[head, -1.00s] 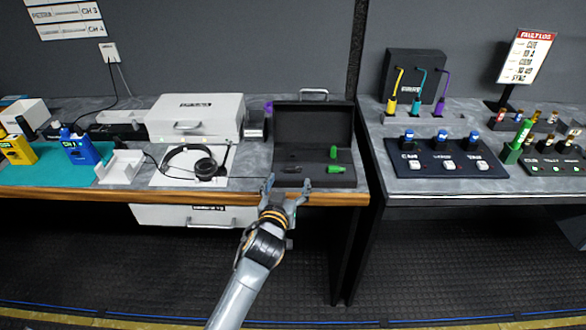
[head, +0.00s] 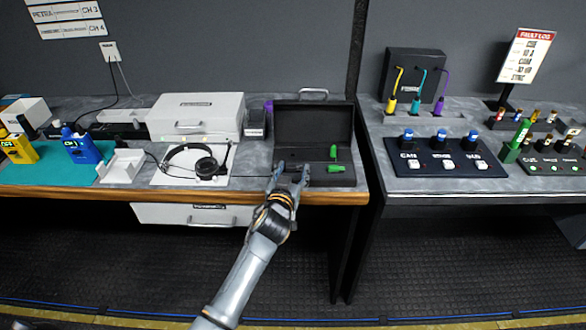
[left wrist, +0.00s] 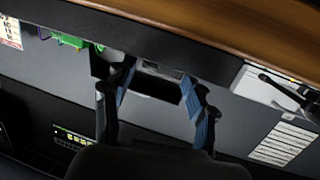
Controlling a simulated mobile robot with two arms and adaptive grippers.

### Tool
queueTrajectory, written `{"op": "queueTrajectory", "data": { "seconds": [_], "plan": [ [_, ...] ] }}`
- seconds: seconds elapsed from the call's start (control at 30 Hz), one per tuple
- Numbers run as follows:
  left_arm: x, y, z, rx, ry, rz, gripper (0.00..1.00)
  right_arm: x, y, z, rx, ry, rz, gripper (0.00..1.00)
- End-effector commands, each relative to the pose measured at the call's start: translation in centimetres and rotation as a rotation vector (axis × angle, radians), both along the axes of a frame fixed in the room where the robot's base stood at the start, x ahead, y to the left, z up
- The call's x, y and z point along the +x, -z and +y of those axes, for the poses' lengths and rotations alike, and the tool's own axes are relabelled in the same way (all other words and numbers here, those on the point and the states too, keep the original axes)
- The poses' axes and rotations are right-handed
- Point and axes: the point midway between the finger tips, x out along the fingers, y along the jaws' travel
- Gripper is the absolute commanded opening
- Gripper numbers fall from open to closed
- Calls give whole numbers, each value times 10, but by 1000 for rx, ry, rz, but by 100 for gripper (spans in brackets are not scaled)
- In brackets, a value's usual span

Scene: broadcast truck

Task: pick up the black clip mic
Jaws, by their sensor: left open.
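The black clip mic is not clear in any view now. The spot in the open black case (head: 343,179) where a small dark item lay is largely covered by my left gripper. My left gripper (head: 290,172) is open over the front left part of the case. In the left wrist view its two blue-grey fingers (left wrist: 157,77) stand apart, with a dark patch between and beyond them that I cannot identify. Two green pieces, one upright (head: 333,152) and one lying (head: 335,169), are in the case to the right of the gripper. My right gripper is not in view.
A headset (head: 197,161) on a white mat lies left of the case, with a white case (head: 196,117) behind it. The wooden desk edge (head: 235,197) runs below my gripper. A second desk with a black button panel (head: 445,158) is on the right.

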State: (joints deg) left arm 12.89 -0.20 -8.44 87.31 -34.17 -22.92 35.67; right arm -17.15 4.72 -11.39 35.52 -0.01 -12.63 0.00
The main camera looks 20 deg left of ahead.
Motion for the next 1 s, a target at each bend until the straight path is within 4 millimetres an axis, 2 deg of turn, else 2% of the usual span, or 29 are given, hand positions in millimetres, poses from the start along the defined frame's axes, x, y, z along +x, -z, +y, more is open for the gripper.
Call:
{"op": "queueTrajectory", "data": {
  "seconds": [0.03,0.2,0.23,0.43,0.8,1.0],
  "plan": [
    [0,0,0,0,0,0,39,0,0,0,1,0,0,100],
    [0,0,0,0,0,1,4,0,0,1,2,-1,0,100],
    [0,0,0,0,0,1,0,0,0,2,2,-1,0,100],
    [0,0,0,0,0,1,0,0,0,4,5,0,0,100],
    [0,0,0,0,0,1,76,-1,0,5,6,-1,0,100],
    [0,0,0,0,0,0,76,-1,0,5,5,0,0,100]
  ]
}}
